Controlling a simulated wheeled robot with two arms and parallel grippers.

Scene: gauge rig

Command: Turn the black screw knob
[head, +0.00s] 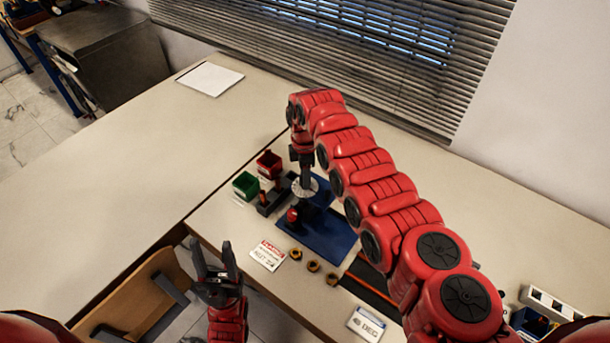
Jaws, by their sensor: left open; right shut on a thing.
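My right arm reaches across the bench from the right, and its gripper (307,180) points down at the gauge rig. It is shut on what looks like the black screw knob, which its fingers hide. A pale round dial (299,191) with marks shows just under the fingertips. The rig stands on a blue base plate (330,237), with a red round part (292,214) at its front. My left gripper (213,246) is open and empty, pointing up near the bench's front edge, apart from the rig.
A warning card (267,255), several brass-coloured nuts (313,266) and a "45 DEG" card (366,324) lie in front. A chair (131,288) stands by the bench. The bench's left part is mostly clear.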

